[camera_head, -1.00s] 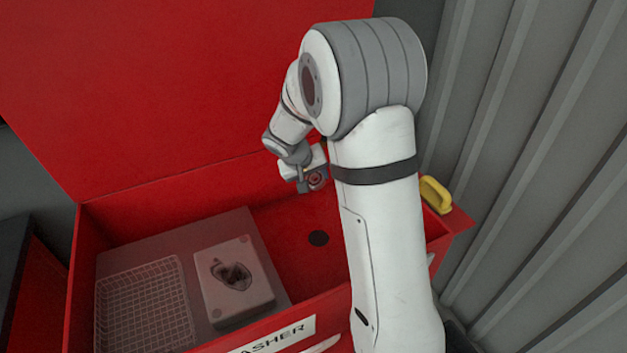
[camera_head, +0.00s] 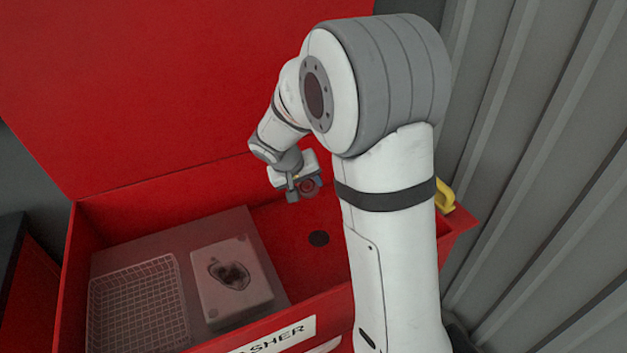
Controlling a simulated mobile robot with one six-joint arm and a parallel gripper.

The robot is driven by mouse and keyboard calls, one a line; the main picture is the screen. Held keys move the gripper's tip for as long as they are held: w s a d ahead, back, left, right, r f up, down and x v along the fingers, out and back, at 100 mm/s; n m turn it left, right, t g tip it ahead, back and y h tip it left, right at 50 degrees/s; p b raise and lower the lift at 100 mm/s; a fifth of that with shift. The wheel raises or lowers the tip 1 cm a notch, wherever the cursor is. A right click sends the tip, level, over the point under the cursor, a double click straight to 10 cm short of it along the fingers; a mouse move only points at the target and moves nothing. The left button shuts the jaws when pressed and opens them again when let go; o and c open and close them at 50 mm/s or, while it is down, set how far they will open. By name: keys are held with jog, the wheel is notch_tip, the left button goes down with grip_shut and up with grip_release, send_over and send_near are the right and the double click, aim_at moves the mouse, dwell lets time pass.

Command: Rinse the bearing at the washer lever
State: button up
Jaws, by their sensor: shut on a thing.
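My gripper (camera_head: 304,189) hangs over the right part of the red washer (camera_head: 160,193), above the bare red floor of its basin. It is shut on a small dark round thing with a reddish middle, which looks like the bearing (camera_head: 308,187). The fingers are small and partly hidden in this view. A yellow handle (camera_head: 445,196), which may be the washer lever, sits at the washer's right rim. My arm partly covers it.
Inside the washer, a grey shelf (camera_head: 200,233) holds a white wire basket (camera_head: 136,300) and a pale block (camera_head: 232,280) with a dark stained hollow. A grey corrugated wall (camera_head: 540,170) stands close on the right.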

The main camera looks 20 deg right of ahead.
jog(key=s+a, duration=0.1)
jog(key=s+a+b, duration=0.1)
jog(key=a, duration=0.1)
jog(key=shift+s, duration=0.15)
jog(key=shift+a+r, duration=0.1)
dwell(1.3)
jog(key=s+a+r, duration=0.3)
jog(key=a+r, duration=0.1)
dwell(0.4)
jog(key=shift+d+f, duration=0.1)
jog(key=shift+f, duration=0.05)
dwell(0.5)
